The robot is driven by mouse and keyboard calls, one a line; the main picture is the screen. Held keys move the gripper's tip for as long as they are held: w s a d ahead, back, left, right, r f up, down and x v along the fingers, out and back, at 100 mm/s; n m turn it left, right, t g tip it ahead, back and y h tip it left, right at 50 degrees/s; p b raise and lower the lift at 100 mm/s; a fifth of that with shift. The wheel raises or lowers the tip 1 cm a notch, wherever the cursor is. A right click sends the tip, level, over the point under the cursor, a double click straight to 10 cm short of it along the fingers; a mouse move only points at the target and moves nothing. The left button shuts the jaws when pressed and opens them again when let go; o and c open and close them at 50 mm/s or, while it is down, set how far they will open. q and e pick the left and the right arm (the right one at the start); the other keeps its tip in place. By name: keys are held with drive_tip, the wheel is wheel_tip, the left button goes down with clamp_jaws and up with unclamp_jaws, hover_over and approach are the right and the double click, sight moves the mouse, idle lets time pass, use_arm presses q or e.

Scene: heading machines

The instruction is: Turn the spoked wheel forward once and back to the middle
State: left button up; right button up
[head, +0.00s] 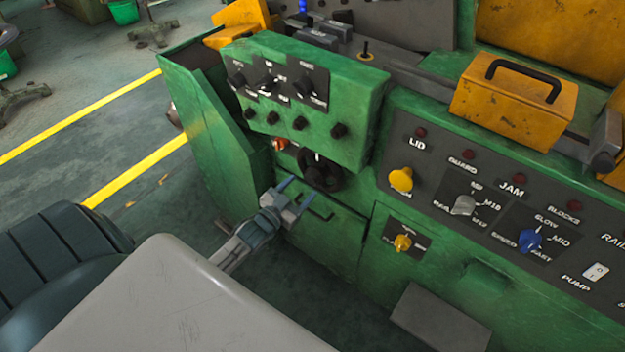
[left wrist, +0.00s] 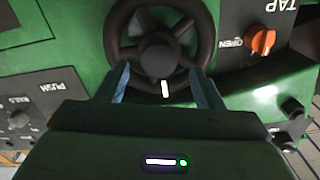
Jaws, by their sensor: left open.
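The spoked wheel (head: 321,172) is dark and sits on the front of the green machine, under the overhanging control box. In the left wrist view the wheel (left wrist: 160,45) shows a round hub, spokes and a white mark on the rim at the bottom of the picture. My left gripper (head: 294,191) is open and empty in front of the wheel, a little below it in the head view. In the left wrist view its two blue fingers (left wrist: 165,88) flank the rim around the white mark. I cannot tell whether they touch it. My right gripper is not in view.
An orange knob (left wrist: 262,41) marked OPEN sits beside the wheel. The control box (head: 300,90) with several black knobs overhangs the wheel. A panel with a yellow knob (head: 401,180) and a blue knob (head: 530,240) lies to the right. A grey tabletop (head: 200,305) is in front.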

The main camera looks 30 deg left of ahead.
sight(309, 181)
use_arm(q)
drive_tip(key=w, duration=0.1)
drive_tip(key=w+p, duration=0.1)
drive_tip(key=w, duration=0.2)
drive_tip(key=shift+d+r, duration=0.15)
drive_tip(key=shift+d, duration=0.15)
drive_tip(key=shift+w, duration=0.65)
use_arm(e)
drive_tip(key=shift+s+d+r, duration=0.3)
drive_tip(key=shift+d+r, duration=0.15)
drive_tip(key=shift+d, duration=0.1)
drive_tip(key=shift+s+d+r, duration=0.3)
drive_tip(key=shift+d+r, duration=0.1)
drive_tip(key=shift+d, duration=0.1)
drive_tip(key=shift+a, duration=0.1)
